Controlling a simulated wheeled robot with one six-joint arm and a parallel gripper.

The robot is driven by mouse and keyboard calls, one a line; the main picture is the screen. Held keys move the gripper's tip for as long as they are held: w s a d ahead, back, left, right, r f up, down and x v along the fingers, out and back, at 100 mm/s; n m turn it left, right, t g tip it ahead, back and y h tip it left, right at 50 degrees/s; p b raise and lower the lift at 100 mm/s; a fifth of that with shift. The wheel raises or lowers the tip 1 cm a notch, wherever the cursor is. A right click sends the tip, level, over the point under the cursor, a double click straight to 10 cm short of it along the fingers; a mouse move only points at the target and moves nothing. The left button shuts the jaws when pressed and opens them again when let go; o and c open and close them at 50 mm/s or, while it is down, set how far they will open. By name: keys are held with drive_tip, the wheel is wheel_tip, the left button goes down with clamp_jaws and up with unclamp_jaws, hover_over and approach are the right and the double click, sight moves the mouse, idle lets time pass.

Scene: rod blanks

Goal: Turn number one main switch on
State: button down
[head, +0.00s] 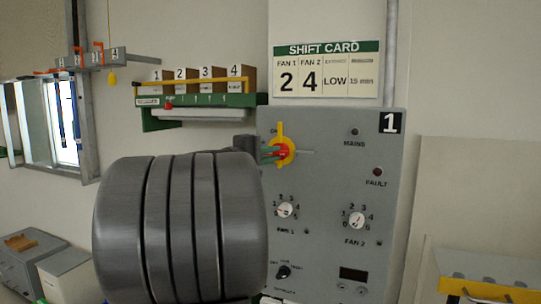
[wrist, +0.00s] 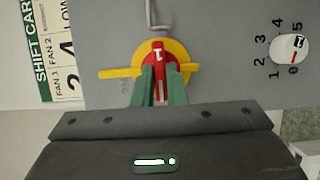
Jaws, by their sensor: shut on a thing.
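The number one panel (head: 330,185) is a grey board with a black "1" plate at its top right. Its main switch (head: 285,151) is a red handle on a yellow disc, with a yellow bar running upright in the head view. An "ON" mark, partly hidden, shows above left of it. The MAINS lamp (head: 354,132) looks dark.
Fan 1 dial (head: 286,210) and Fan 2 dial (head: 357,220) sit below the switch. A dark red FAULT lamp (head: 378,172) is at right. The shift card (head: 327,70) hangs above. A green rack (head: 200,100) is on the wall at left. My grey arm hides the panel's lower left.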

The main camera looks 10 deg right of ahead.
drive_tip(key=shift+f+b, duration=0.1)
drive_tip(key=shift+b, duration=0.3)
drive_tip(key=m+y+b, duration=0.1)
drive_tip(key=m+b, duration=0.1)
drive_tip(key=shift+m, duration=0.4)
drive_tip(key=shift+s+d+r+m+t+y+b, duration=0.15)
drive_tip(key=shift+m+t+y+b, duration=0.1)
drive_tip(key=shift+m+y+b, duration=1.2)
drive_tip(key=shift+d+r+m+t+y+b, duration=0.15)
drive_tip(key=shift+m+y+b, duration=0.6)
drive_tip(key=shift+m, duration=1.35)
drive_tip(key=shift+s+d+r+m+t+y+b, duration=0.1)
drive_tip(key=shift+r+m+t+y+b, duration=0.15)
drive_tip(key=shift+m+y+b, duration=1.2)
drive_tip(key=shift+f+m+h+p, duration=0.1)
drive_tip(key=shift+m+h+p, duration=0.25)
drive_tip(key=shift+m, duration=0.05)
drive_tip(key=c, duration=1.5)
unclamp_jaws()
drive_tip(key=shift+o, duration=0.2)
